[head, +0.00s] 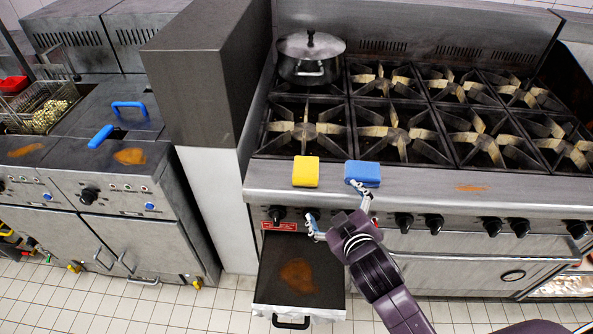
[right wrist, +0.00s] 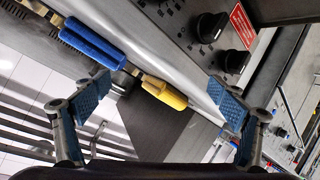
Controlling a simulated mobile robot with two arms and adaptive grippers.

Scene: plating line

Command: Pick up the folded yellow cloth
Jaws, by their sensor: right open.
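The folded yellow cloth (head: 305,171) lies on the front ledge of the stove (head: 450,190), left of a folded blue cloth (head: 362,174). My right gripper (head: 337,208) is open and empty, in front of the ledge, below and to the right of the yellow cloth. One of its fingertips overlaps the blue cloth in the head view; I cannot tell whether they touch. In the right wrist view the yellow cloth (right wrist: 164,92) shows between the open fingers, beyond them, with the blue cloth (right wrist: 92,42) to its upper left. My left gripper is not in view.
A lidded pot (head: 310,62) stands on the back left burner. Control knobs (head: 404,221) stick out below the ledge. An open drawer or door (head: 270,275) juts out under the stove's left end. Fryers (head: 120,140) stand at the left.

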